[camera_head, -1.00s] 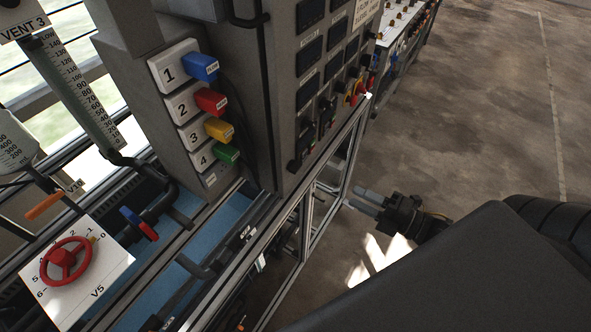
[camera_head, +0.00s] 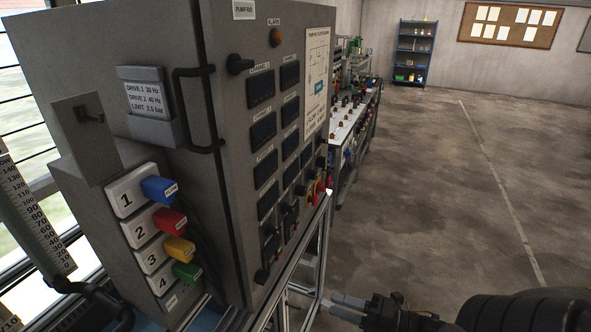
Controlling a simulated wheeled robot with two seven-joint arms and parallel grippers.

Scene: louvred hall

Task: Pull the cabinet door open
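The grey cabinet (camera_head: 120,45) stands at the left of the head view. Its door (camera_head: 232,120) carries displays, knobs and a printed diagram, and looks closed against the body. A black bar handle (camera_head: 207,110) stands out near the door's left edge, with a black knob (camera_head: 240,64) to its upper right. My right gripper (camera_head: 343,306) is low at the bottom centre, beyond the cabinet's right-hand frame and well away from the handle. Its two light fingers point left, look apart and hold nothing visible. My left gripper is out of view.
Blue, red, yellow and green plugs (camera_head: 172,222) stick out at the cabinet's lower left. A metal frame (camera_head: 322,235) lies between the cabinet and my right gripper. A workbench (camera_head: 343,130) stands behind. The floor (camera_head: 425,190) at right is clear.

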